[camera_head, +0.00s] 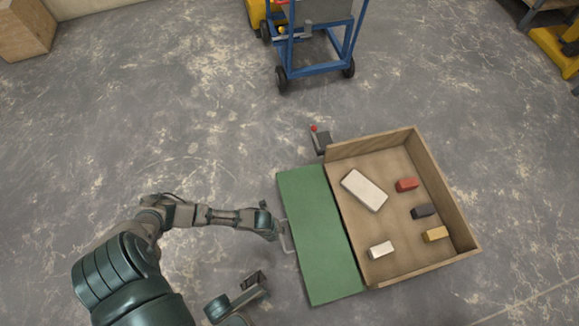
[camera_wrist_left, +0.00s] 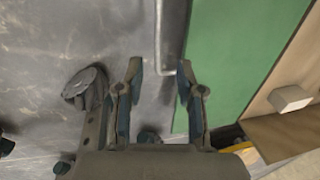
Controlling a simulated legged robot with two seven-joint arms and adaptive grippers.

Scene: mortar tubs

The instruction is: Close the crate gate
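The wooden crate (camera_head: 465,228) lies open-topped at the right. Its green gate (camera_head: 318,230) lies folded down flat along the crate's left side, and also shows in the left wrist view (camera_wrist_left: 235,50). A thin grey handle (camera_head: 287,238) sticks out from the gate's left edge. My left gripper (camera_head: 275,228) is at this handle. In the left wrist view the left gripper (camera_wrist_left: 158,80) is open, its fingers apart, with the handle (camera_wrist_left: 160,40) around the gap ahead; contact is unclear. My right gripper (camera_head: 255,282) seems to be at the bottom, left of the gate; its fingers are unclear.
The crate holds a large white block (camera_head: 364,190), a red block (camera_head: 407,184), a dark block (camera_head: 423,211), a yellow block (camera_head: 435,234) and a small white block (camera_head: 380,249). A red-tipped lever (camera_head: 320,140) stands at the crate's far left corner. A blue cart (camera_head: 315,68) stands behind.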

